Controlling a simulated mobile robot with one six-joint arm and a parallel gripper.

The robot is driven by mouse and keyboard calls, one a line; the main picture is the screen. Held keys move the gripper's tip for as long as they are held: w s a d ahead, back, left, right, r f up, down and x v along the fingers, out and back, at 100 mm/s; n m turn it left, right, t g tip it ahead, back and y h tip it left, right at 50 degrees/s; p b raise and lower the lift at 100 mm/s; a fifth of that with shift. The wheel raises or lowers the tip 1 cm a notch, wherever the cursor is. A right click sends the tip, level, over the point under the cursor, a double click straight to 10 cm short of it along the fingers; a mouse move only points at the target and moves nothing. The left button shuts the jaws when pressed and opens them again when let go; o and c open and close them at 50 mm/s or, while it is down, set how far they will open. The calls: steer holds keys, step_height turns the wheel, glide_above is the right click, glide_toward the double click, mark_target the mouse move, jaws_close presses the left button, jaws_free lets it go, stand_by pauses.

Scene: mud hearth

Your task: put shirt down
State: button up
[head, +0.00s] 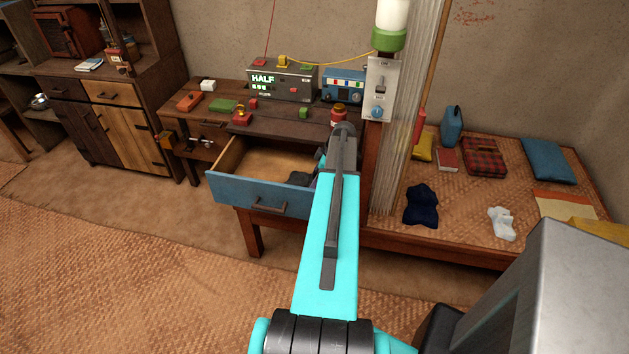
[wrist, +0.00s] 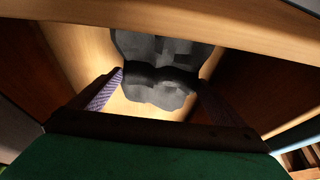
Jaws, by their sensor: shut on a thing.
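The shirt (wrist: 160,90) is a dark grey folded piece with a narrow waist. In the wrist view it lies between the two fingers of my gripper (wrist: 161,76), which is shut on its waist. In the head view the shirt (head: 299,178) shows at the right side of the open drawer, near the blue front. The drawer (head: 262,196) has a pale wood floor, seen behind the shirt in the wrist view too. I cannot tell whether the shirt touches that floor. My arm hides the gripper's fingers and the drawer's right end in the head view.
The desk (head: 300,129) above the drawer bears devices, coloured blocks and a red jar (head: 338,114). On the low bed (head: 458,205) at right lie a navy garment (head: 421,204), a white garment (head: 502,222) and cushions. The drawer's left part looks bare.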

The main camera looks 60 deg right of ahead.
steer(key=o, duration=1.6)
steer(key=shift+c, duration=0.2)
